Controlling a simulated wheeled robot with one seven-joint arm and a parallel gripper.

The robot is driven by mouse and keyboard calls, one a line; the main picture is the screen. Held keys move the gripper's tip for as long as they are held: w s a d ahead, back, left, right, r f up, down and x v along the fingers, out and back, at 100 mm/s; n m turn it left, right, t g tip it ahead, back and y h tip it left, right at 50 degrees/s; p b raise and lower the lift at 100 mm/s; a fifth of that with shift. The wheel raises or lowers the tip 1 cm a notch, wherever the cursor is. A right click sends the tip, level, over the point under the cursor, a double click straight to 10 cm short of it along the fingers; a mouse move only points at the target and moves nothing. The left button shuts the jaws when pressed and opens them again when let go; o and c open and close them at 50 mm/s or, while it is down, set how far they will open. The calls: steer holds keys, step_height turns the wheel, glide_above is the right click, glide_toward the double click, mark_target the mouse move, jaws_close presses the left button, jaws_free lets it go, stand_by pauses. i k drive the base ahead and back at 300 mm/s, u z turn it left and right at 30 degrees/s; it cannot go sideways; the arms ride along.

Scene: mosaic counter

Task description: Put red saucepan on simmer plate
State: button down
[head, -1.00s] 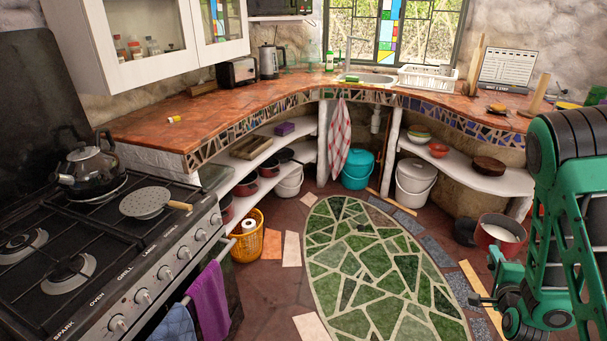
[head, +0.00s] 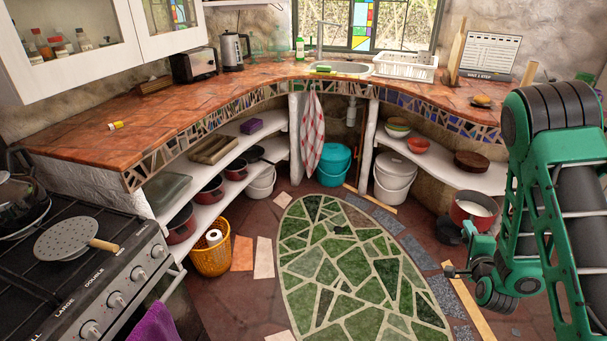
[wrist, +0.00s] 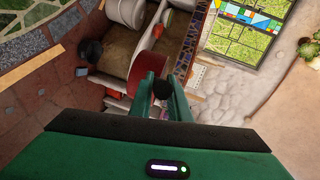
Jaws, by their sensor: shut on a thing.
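The red saucepan (head: 472,208) has a pale interior and is held upright off the floor, at the right in the head view, in front of the low shelf. In the wrist view its red side (wrist: 150,66) shows just beyond the fingers. My gripper (wrist: 163,84) is shut on its dark handle, whose end shows between the green fingers. In the head view my wrist hides the fingers. The simmer plate (head: 66,238), a round grey perforated disc with a wooden handle, lies on the stove at the far left, well away from my gripper. Its top is bare.
The stove (head: 100,285) carries a kettle (head: 18,200) behind the simmer plate. A curved tiled counter (head: 200,108) runs between stove and arm, with pots on shelves below. A yellow basket (head: 212,258) stands beside the stove. The green mosaic floor (head: 340,265) is clear.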

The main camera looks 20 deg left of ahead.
mark_target(93, 237)
steer(key=u, duration=0.05)
steer(key=i, duration=1.85)
steer(key=u, duration=0.25)
steer(key=i, duration=0.75)
steer(key=u, duration=1.25)
